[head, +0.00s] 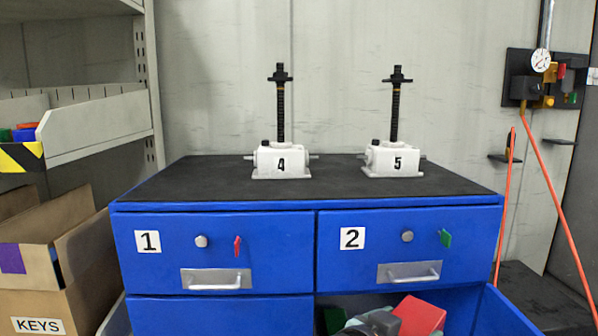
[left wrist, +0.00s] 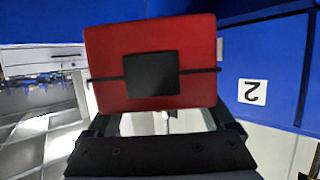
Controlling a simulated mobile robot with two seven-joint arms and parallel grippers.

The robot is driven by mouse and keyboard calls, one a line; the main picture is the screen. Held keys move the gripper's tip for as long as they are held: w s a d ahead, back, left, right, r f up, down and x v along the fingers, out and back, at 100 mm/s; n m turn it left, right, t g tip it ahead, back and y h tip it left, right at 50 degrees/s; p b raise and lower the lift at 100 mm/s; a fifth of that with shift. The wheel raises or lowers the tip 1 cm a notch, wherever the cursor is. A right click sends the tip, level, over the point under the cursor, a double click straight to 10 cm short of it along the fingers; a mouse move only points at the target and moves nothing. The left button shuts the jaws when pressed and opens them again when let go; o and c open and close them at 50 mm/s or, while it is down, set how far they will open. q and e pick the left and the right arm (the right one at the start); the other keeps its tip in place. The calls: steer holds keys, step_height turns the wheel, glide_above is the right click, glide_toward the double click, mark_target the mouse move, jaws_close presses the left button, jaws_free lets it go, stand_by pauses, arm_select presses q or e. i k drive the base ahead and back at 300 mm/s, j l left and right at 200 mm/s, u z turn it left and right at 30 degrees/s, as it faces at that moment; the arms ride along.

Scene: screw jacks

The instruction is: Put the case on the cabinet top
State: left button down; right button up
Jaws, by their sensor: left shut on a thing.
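The red case (head: 420,315) shows at the bottom of the head view, low in front of the cabinet's open lower right section and below its top. In the left wrist view the case (left wrist: 110,50) is red with a black square patch and a dark band. My left gripper (head: 385,322) is shut on the case; its dark fingers also show in the left wrist view (left wrist: 160,122). The blue cabinet's black top (head: 340,186) lies above and behind. My right gripper is in neither view.
Two white screw jacks, number 4 (head: 281,161) and number 5 (head: 393,160), stand at the back of the top; its front strip is clear. An opened blue door (head: 503,318) stands at right. A KEYS box (head: 38,290) and shelf (head: 95,122) are at left.

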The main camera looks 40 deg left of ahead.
mark_target(183, 184)
steer(key=j+u, duration=0.15)
steer(key=u, duration=0.8)
steer(key=k+j, duration=0.05)
